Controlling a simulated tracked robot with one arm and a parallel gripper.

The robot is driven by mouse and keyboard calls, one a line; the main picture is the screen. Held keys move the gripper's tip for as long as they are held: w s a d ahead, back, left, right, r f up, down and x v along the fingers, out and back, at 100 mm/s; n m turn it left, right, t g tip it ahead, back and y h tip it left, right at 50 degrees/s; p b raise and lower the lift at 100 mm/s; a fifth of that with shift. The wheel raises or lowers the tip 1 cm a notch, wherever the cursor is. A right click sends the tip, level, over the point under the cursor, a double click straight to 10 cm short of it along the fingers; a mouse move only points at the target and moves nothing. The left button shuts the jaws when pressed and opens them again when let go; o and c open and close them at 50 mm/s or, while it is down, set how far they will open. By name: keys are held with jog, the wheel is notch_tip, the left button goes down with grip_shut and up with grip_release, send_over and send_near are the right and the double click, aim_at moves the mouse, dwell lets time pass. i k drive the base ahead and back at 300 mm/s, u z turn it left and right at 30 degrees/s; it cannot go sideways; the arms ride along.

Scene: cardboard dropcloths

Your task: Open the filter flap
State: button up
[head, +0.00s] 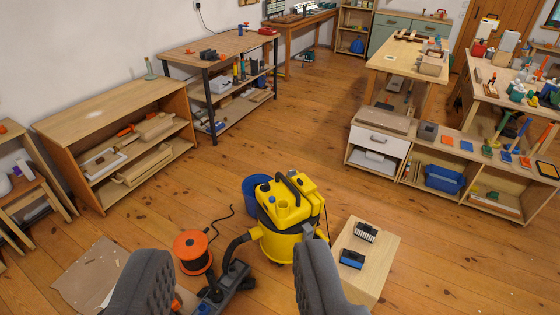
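A yellow vacuum cleaner (287,228) with a dark carry handle and a hose stands on the wooden floor at the lower middle. Its top is yellow with a round port and a small blue knob. I cannot tell which part of it is the filter flap. My gripper (232,275) is in the foreground with its two grey fingers wide apart and nothing held between them. The vacuum stands beyond the fingers, and the right finger overlaps its lower right edge in the picture.
An orange cable reel (192,252) and a blue bucket (256,193) are beside the vacuum. A low wooden box (380,250) with two brushes stands at its right. A cardboard sheet (88,275) lies at lower left. Shelves and benches line the room; the middle floor is clear.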

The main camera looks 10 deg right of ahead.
aim_at(304, 184)
jog(key=i, duration=2.3)
jog(key=z, duration=1.35)
jog(key=i, duration=0.5)
jog(key=u, duration=0.1)
